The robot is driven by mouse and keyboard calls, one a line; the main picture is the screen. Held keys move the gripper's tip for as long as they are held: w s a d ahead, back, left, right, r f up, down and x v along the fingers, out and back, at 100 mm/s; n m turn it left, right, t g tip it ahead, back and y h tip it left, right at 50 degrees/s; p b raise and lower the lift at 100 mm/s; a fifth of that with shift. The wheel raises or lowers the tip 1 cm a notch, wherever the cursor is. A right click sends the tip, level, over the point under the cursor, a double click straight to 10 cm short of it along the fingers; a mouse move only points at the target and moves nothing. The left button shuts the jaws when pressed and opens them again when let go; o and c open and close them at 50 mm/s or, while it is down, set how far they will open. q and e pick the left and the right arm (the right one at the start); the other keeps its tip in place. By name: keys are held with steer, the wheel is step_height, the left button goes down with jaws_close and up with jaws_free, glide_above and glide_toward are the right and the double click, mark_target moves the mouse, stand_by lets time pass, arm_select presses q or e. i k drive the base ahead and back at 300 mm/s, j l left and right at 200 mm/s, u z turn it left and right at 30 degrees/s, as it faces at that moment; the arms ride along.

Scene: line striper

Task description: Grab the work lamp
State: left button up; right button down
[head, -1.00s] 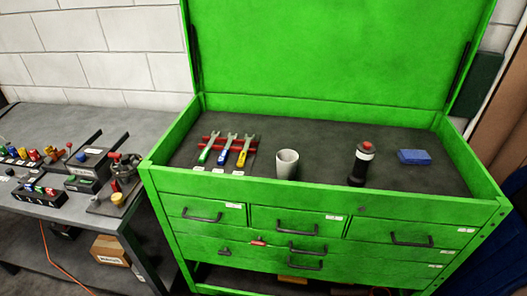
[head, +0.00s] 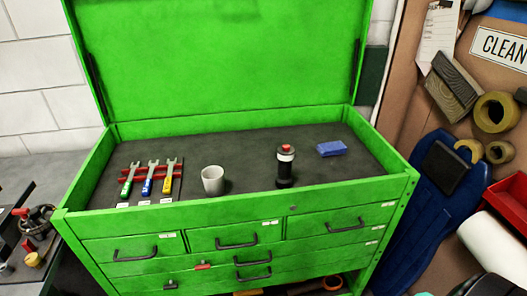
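The likely work lamp (head: 285,167) is a black cylinder with a white band and a red top. It stands upright in the open top tray of the green tool chest (head: 240,213), right of the middle. A grey-white cup (head: 213,180) stands to its left and a blue block (head: 332,148) lies to its right, both apart from it. Neither of my grippers shows in the head view.
Several wrenches with coloured handles (head: 147,180) lie in a red rack at the tray's left. The chest's lid stands open at the back. A red bin (head: 511,200) and a brown board (head: 410,100) with hanging items are at the right. A grey bench is at the left.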

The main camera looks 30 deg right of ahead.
mark_target(284, 180)
steer(key=z, duration=1.05)
steer(key=j+z, duration=0.25)
steer(key=z, duration=0.15)
steer(key=k+j+z, duration=0.15)
steer(key=z, duration=0.2)
steer(key=k+j+z, duration=0.1)
steer(key=z, duration=0.3)
steer(key=j, duration=0.1)
